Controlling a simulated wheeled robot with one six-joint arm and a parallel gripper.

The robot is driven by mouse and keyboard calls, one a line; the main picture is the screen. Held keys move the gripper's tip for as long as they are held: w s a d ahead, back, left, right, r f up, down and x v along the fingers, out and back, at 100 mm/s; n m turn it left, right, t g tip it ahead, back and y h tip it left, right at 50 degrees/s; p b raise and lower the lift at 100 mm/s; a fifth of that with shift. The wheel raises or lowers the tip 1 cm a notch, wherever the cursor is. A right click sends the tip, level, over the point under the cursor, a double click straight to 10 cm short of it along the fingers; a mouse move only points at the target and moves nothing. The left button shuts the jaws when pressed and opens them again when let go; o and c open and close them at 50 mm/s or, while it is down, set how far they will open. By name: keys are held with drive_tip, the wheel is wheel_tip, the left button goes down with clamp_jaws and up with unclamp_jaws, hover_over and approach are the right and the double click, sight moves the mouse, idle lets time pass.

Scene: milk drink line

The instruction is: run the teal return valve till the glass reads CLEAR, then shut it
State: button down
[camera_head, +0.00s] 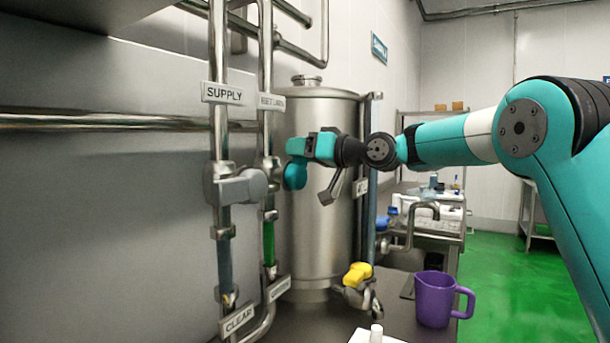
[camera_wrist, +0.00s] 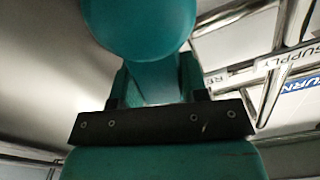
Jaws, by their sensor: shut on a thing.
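The teal valve handle (camera_head: 295,176) hangs by the return pipe (camera_head: 265,65) in the head view. My gripper (camera_head: 298,158) is shut on it from the right. In the wrist view the handle's rounded end (camera_wrist: 140,25) fills the top, with its narrower part between my fingers (camera_wrist: 155,85). The valve body is mostly hidden. Lower on the pipes, one glass section (camera_head: 268,243) looks green and the other (camera_head: 224,264) blue-grey. A CLEAR plate (camera_head: 238,319) hangs below the blue-grey one. The plate (camera_head: 278,288) below the green one is too small to read surely.
A grey lever valve (camera_head: 240,188) sits on the SUPPLY pipe at left. A steel tank (camera_head: 318,230) stands behind my gripper. A yellow-handled valve (camera_head: 357,274) and a purple jug (camera_head: 434,298) are lower right. Green floor (camera_head: 510,290) is open at right.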

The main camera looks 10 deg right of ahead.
drive_tip(key=shift+s+a+n+b, duration=0.3)
drive_tip(key=shift+n+b, duration=0.55)
drive_tip(key=shift+b, duration=0.15)
drive_tip(key=shift+s+a+n+b, duration=0.3)
drive_tip(key=shift+n+b, duration=0.55)
drive_tip(key=shift+b, duration=0.15)
drive_tip(key=shift+r, duration=0.1)
drive_tip(key=c, duration=0.6)
unclamp_jaws()
drive_tip(key=shift+c, duration=0.2)
drive_tip(key=b+v, duration=0.3)
drive_tip(key=v, duration=1.4)
drive_tip(key=shift+s+b, duration=0.2)
drive_tip(key=shift+b, duration=0.2)
drive_tip(key=shift+d+r, duration=0.1)
drive_tip(key=shift+r, duration=0.05)
